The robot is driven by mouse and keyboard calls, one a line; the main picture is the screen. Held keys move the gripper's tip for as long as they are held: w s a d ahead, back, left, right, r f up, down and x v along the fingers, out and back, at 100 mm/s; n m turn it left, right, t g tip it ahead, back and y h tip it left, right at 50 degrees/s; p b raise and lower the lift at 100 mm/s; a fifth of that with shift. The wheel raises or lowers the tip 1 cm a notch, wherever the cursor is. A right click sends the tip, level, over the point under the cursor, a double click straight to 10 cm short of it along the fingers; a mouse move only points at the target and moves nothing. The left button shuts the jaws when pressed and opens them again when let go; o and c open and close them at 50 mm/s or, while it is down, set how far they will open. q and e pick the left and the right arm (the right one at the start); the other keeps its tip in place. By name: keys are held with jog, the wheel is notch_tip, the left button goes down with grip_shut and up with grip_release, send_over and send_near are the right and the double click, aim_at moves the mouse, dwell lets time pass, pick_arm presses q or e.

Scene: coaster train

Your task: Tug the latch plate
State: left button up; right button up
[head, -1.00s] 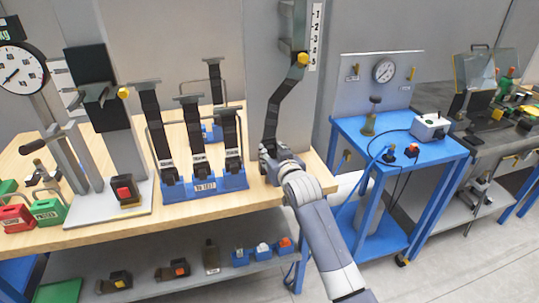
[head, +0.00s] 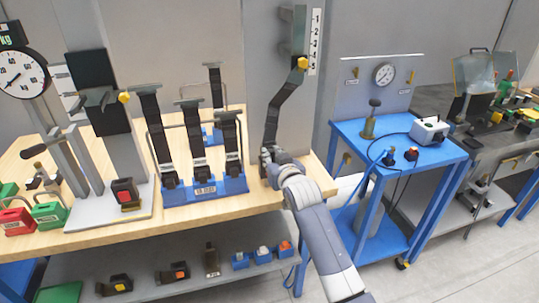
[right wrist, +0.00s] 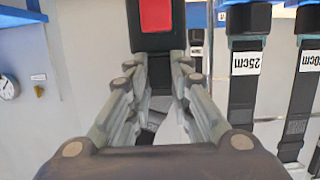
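My right gripper (head: 268,158) is at the table's right edge, at the lower end of a dark strap (head: 283,108) that hangs from the wall fixture. In the right wrist view, the gripper (right wrist: 160,72) has its fingers close on both sides of a dark piece (right wrist: 160,78), apparently the latch plate. A black buckle with a red button (right wrist: 156,22) lies just beyond the fingertips, directly in line with that piece. Whether the plate sits inside the buckle cannot be told. The left gripper is not in view.
A blue rack (head: 205,191) with several upright straps stands left of my right gripper, with labelled straps close by. A buckle on a grey base (head: 125,194) stands further left. A blue cart (head: 345,128) stands at the right.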

jog(key=shift+o, duration=0.8)
grip_shut()
jog(key=shift+w+r+p, duration=0.1)
jog(key=shift+r+p, duration=0.2)
jog(key=shift+r, duration=0.15)
jog(key=o, duration=0.8)
grip_release()
jog(key=shift+f, duration=0.15)
